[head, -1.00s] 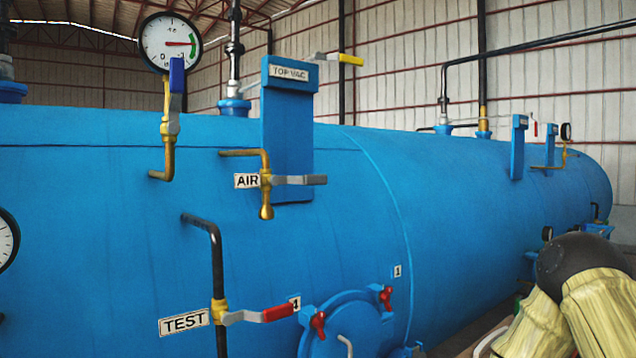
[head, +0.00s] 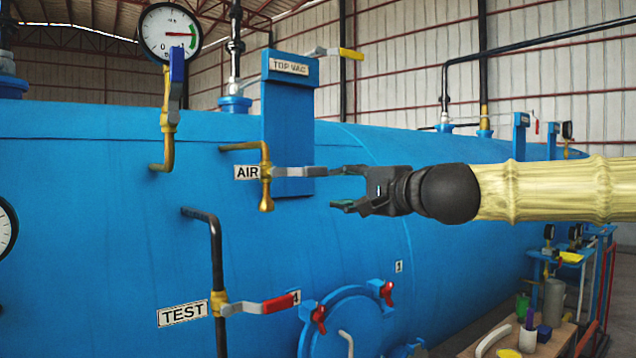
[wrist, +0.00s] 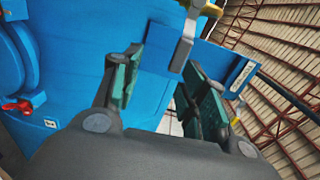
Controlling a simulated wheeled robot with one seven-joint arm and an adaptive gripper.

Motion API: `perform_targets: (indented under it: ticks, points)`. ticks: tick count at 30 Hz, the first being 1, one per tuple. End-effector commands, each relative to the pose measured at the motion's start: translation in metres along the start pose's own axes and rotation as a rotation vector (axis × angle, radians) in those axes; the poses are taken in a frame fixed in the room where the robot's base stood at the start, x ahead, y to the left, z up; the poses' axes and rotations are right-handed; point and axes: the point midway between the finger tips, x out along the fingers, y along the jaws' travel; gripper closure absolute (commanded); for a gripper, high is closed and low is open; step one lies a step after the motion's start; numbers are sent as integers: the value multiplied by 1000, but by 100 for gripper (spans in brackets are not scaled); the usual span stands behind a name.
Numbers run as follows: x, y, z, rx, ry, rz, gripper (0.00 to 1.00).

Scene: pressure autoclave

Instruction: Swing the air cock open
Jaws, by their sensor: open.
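The air cock (head: 266,186) is a brass valve on a bent pipe beside the AIR label (head: 247,172). Its grey lever (head: 302,172) lies level, pointing right. My gripper (head: 338,188) is open just right of the lever's tip, its fingers pointing left at it, one above the other. No contact shows. In the wrist view, the grey lever (wrist: 182,52) shows beyond the gap between the open fingers of my gripper (wrist: 160,76).
The TOP VAC plate (head: 289,120) stands behind the lever. Below are the red-handled TEST cock (head: 262,306) and a round hatch (head: 345,320). A pressure gauge (head: 170,33) and a blue-handled cock (head: 176,72) are at upper left. A cluttered bench (head: 560,338) is at lower right.

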Motion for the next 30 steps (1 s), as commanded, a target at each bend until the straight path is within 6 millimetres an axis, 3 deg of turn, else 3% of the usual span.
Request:
perform_targets:
  ticks: [3,8,30]
  points:
    - [-10,-25,0,12,-4,-36,57]
    - [-6,-30,1,15,-6,-42,57]
    - [77,-33,2,15,-7,-40,57]
